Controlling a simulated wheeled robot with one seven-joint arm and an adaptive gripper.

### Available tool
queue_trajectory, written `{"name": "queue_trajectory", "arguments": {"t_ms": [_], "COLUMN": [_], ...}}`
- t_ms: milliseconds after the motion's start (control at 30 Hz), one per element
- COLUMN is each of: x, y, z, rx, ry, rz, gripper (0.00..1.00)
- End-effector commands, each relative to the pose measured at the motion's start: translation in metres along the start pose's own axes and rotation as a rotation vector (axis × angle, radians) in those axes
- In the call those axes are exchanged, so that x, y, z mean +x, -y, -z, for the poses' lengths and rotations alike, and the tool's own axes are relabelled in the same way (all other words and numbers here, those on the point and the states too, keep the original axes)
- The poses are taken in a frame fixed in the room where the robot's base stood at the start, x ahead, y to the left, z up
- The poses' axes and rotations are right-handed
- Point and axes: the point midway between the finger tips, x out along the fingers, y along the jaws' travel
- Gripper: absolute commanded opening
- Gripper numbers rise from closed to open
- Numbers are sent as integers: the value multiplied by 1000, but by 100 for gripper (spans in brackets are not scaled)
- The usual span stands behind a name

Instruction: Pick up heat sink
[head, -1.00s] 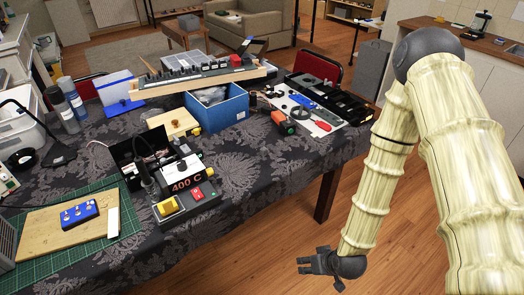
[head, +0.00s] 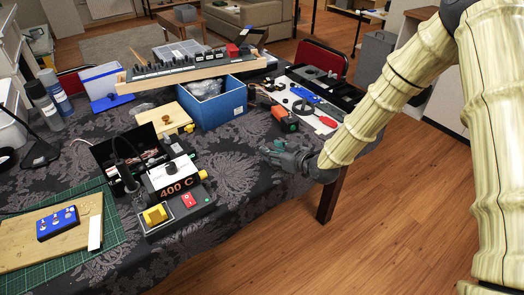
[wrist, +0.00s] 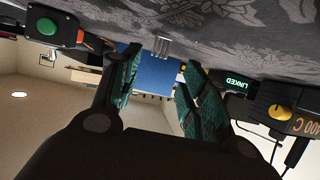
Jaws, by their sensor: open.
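A small silver-grey ribbed metal piece, which looks like the heat sink (wrist: 161,46), rests on the patterned tablecloth in the wrist view. It sits beyond my fingertips, roughly in line with the gap between them, and is not touched. I cannot make it out in the head view. My gripper (wrist: 160,72) is open and empty, with teal pads on both fingers. In the head view my gripper (head: 270,152) is low over the table's right side, pointing left.
A blue box (head: 212,104) stands behind, and also shows beyond the metal piece in the wrist view (wrist: 155,72). The 400 C station (head: 175,190) is to the left. An orange device (head: 284,120) and a tool board (head: 310,105) lie to the right. Bare cloth surrounds my gripper.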

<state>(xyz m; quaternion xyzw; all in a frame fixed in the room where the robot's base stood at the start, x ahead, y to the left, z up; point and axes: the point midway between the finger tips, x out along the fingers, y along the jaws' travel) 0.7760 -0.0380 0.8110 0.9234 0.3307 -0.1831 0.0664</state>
Motion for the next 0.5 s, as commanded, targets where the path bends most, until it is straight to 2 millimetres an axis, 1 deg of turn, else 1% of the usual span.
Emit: {"name": "queue_trajectory", "arguments": {"t_ms": [100,267,500], "x": [10,18,46], "y": [1,1,-2], "z": [0,0,0], "rx": [1,2,1], "ry": [1,1,2], "rz": [1,1,3], "gripper": [45,45,45]}}
